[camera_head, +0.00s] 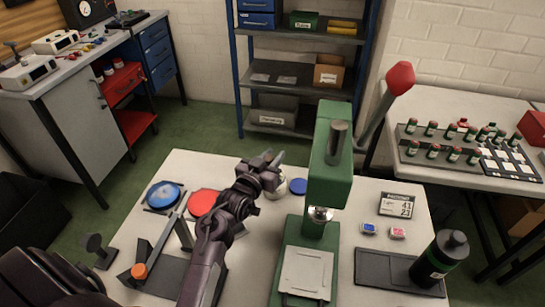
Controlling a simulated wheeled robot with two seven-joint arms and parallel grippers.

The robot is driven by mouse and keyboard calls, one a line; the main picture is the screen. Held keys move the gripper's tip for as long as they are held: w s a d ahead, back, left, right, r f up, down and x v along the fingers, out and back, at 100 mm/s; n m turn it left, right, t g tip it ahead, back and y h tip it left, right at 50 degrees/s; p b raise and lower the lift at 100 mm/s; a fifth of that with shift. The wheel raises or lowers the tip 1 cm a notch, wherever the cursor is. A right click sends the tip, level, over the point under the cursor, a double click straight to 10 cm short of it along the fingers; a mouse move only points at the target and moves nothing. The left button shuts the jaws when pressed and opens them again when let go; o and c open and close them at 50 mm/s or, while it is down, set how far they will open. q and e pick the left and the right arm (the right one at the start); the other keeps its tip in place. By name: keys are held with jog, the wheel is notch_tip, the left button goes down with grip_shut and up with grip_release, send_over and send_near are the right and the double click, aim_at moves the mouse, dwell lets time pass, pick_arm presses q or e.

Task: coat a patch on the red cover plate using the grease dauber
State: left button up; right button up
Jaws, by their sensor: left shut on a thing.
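The red cover plate (202,203) lies flat at the back left of the white table, partly covered by my left arm. My left gripper (274,162) is to the right of the plate, apart from it and above the table. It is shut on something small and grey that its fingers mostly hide. I cannot tell whether this is the grease dauber. A silvery round object (281,188) shows just behind the gripper; I cannot tell whether they touch. A grey bar with an orange end (139,271) rests on a dark stand at the front left. My right gripper is not in view.
A green press (330,185) with a red-knobbed lever stands right of my gripper. A blue disc (163,195) lies left of the red plate; a smaller blue disc (298,187) lies beside the press. A dark bottle (440,258) stands on a tray at the right.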

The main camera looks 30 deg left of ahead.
pick_arm(q)
jog(key=shift+f+b, duration=0.35)
jog(key=shift+f, duration=0.35)
dwell(0.9)
notch_tip(320, 180, up, 7)
jog(key=p, duration=0.7)
jog(key=shift+r, duration=0.1)
dwell(0.6)
